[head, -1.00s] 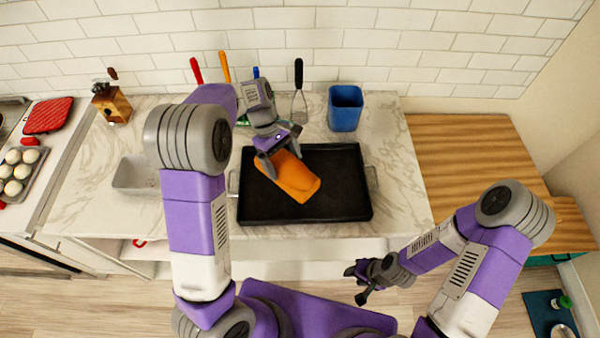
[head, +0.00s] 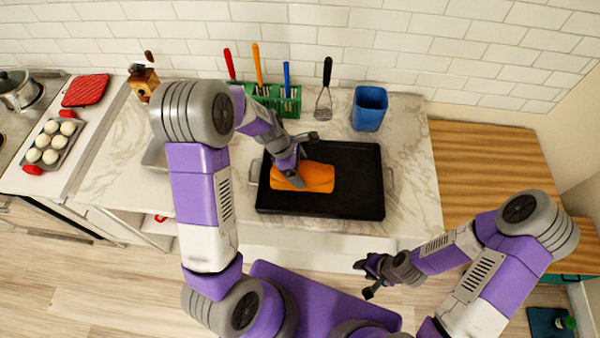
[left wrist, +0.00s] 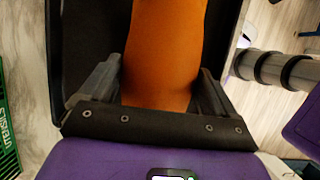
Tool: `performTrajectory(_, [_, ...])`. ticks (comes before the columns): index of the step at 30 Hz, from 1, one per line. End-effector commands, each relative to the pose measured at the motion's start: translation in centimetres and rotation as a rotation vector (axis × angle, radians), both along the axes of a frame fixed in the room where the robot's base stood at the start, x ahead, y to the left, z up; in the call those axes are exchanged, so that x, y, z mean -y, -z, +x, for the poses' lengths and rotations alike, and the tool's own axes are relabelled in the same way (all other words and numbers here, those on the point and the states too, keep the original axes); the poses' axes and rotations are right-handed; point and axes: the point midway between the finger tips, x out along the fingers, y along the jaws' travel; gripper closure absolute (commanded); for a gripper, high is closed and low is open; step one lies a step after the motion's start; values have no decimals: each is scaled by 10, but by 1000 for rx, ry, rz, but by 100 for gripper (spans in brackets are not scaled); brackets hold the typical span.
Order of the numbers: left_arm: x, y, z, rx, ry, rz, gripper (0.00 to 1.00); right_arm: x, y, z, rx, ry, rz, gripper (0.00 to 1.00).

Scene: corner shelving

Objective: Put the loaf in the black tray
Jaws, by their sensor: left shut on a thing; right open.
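The loaf (head: 316,178) is orange-brown and lies over the left part of the black tray (head: 355,190) on the marble counter. My left gripper (head: 292,178) is shut on the loaf near its left end. In the left wrist view the loaf (left wrist: 165,50) sits between the two fingers (left wrist: 150,95), with the tray's dark surface around it. Whether the loaf touches the tray floor is hard to tell. My right gripper (head: 368,277) is open and empty, in front of the counter and away from the tray.
A grey container (head: 155,155) is partly hidden by my left arm. An egg tray (head: 50,145) is at far left.

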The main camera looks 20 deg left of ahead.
Motion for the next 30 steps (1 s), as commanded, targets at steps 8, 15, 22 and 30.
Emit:
performTrajectory(8, [0,25,0,1,1,-1,57,0,5,0,0,0,0,57])
performTrajectory(15, [0,28,0,1,1,-1,57,0,7,0,0,0,0,57])
performTrajectory(22, [0,28,0,-1,1,0,0,0,7,0,0,0,0,57])
performTrajectory(30, [-5,12,-1,2,0,1,0,0,2,0,0,0,0,57])
